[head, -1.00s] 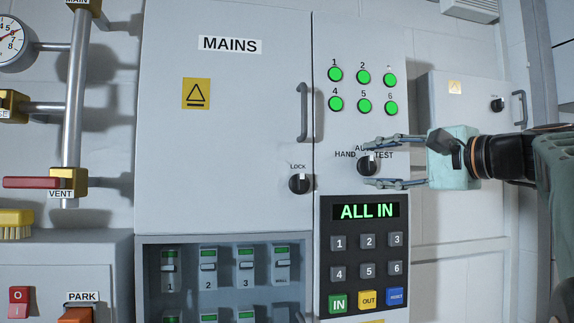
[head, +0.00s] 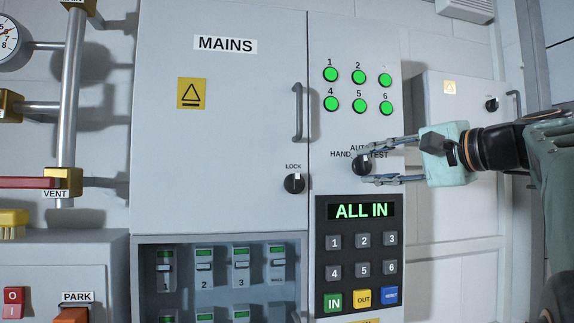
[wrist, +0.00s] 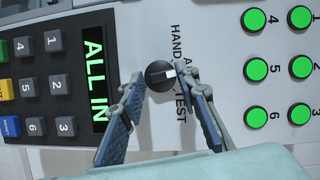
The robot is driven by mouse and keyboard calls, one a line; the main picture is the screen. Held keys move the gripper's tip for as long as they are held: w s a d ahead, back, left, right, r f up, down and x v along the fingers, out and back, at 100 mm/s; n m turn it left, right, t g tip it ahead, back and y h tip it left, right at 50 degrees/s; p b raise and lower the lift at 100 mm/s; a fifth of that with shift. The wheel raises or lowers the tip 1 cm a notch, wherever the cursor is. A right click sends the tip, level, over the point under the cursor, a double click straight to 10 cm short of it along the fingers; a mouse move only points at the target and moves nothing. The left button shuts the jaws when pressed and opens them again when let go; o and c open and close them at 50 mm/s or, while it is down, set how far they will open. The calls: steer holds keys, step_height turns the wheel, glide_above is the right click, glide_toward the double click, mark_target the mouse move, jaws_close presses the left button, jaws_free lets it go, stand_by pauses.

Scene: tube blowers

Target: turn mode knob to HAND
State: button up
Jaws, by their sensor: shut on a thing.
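The mode knob (head: 360,167) is a round black knob with a light pointer mark. It sits on the panel below the green lamps, among the labels HAND, AUTO and TEST. In the wrist view the knob (wrist: 158,79) lies between my fingertips, its white mark pointing roughly towards AUTO, which is partly hidden. My gripper (head: 368,164) comes in from the right and is shut on the knob, one finger above and one below it in the head view. In the wrist view the gripper (wrist: 159,76) has a finger on either side of the knob.
Below the knob is a keypad with an ALL IN display (head: 361,211). Lit green lamps (head: 358,90) are above. The LOCK knob (head: 294,184) and the MAINS door handle (head: 297,112) are to the left. Breakers (head: 204,268) sit lower left.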

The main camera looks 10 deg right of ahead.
steer(key=n, duration=0.1)
steer(key=r+n+h, duration=0.1)
steer(key=n, duration=0.1)
steer(key=shift+a+r+g+p, duration=0.25)
steer(key=shift+g+p, duration=0.05)
steer(key=shift+g, duration=0.1)
steer(key=shift+a+n+g+h, duration=0.15)
steer(key=shift+n+g+h, duration=0.45)
steer(key=shift+n, duration=1.1)
steer(key=o, duration=1)
steer(key=shift+a+h, duration=0.1)
steer(key=shift+h, duration=0.2)
steer(key=shift+f, duration=0.25)
